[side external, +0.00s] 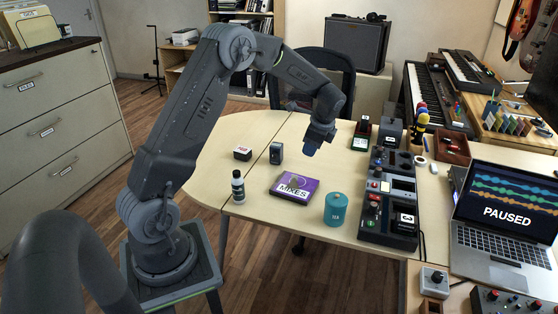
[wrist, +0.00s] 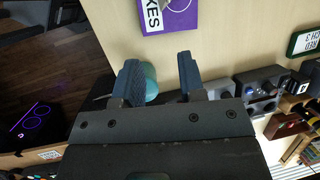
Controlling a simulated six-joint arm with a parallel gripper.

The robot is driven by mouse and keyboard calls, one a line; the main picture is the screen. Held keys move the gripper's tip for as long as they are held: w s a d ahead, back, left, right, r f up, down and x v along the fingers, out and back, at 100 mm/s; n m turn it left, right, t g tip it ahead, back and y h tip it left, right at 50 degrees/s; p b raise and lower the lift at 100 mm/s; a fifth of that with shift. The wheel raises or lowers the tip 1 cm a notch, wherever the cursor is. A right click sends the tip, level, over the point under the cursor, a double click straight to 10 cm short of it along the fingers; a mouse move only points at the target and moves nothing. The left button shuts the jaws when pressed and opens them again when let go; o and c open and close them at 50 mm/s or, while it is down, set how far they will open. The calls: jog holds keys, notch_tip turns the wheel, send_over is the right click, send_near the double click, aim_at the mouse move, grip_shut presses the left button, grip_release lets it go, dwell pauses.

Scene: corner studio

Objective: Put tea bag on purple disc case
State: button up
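The purple disc case (side external: 310,187), marked MIXES, lies flat on the pale table. Part of it shows at the top of the wrist view (wrist: 185,20). It bears a ring-like mark, and a small pale patch shows on its top in the side view; I cannot tell whether that is printed or an object. I cannot make out a tea bag in either view. My gripper (side external: 311,150) is above the table, behind and right of the case. In the wrist view my gripper (wrist: 158,65) has its fingers apart, with nothing held between them.
A teal canister (side external: 335,210) stands right of the case, and a dark bottle (side external: 238,187) stands left. Control units (side external: 388,215) and a laptop (side external: 505,220) fill the right side. Bare tabletop surrounds the case.

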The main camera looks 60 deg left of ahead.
jog(key=s+d+r+n+t+h, duration=0.1)
jog(key=s+d+r+n+t, duration=0.1)
jog(key=s+d+r, duration=0.4)
jog(key=s+d+r+n+t, duration=0.25)
jog(key=s+d+r, duration=0.25)
jog(key=d+r, duration=0.4)
jog(key=s+d+n+t+h, duration=0.2)
jog(key=s+d+n, duration=0.3)
jog(key=s, duration=0.9)
jog(key=d, duration=0.3)
jog(key=shift+d+r+h, duration=0.15)
jog(key=shift+r+h, duration=0.15)
jog(key=shift+r, duration=0.1)
